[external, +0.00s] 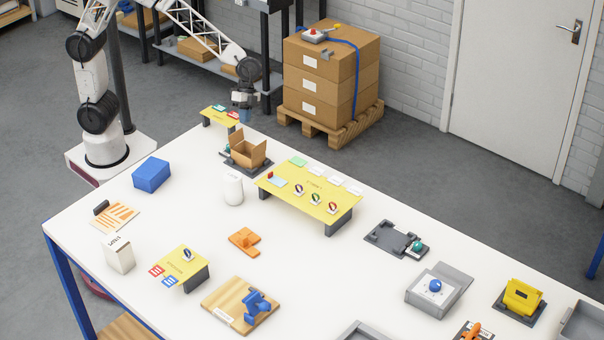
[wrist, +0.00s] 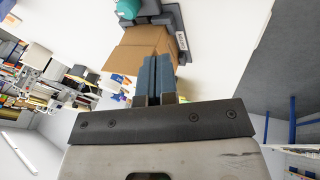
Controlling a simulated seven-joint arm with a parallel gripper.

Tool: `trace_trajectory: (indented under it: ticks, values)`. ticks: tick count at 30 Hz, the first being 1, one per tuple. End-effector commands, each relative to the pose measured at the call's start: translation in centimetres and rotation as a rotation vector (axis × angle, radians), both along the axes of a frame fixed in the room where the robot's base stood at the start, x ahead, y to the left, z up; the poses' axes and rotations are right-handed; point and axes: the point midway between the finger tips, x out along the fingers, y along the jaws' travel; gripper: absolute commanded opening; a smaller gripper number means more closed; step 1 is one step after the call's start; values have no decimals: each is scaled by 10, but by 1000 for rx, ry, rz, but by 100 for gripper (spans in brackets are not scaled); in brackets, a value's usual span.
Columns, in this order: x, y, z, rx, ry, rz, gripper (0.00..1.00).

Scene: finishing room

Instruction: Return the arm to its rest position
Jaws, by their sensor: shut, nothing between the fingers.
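My gripper (external: 243,97) is at the far end of the white table, raised above the small open cardboard box (external: 247,150). In the wrist view my gripper's blue fingertips (wrist: 158,72) are together with nothing between them. Behind them the brown cardboard box (wrist: 140,55) shows, with a teal round part (wrist: 128,8) beside it. The box sits in a dark holder on the table and its flaps stand open. My gripper is apart from the box.
A small yellow stand (external: 220,116) with coloured buttons is close below my gripper. A long yellow panel (external: 302,189), a blue block (external: 151,174) and a white cylinder (external: 233,188) stand nearby on the table (external: 190,215). Stacked cartons (external: 330,70) on a pallet stand behind.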

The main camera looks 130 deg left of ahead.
Motion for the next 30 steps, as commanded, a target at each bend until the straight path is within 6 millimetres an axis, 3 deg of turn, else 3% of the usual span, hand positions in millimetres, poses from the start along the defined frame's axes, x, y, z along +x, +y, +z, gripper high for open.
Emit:
trace_trajectory:
  ticks: [3,15,30]
  values:
    - [-19,-34,24,28,18,-6,0]
    - [-97,-126,81,121,68,9,0]
    - [-214,-209,118,247,77,55,0]
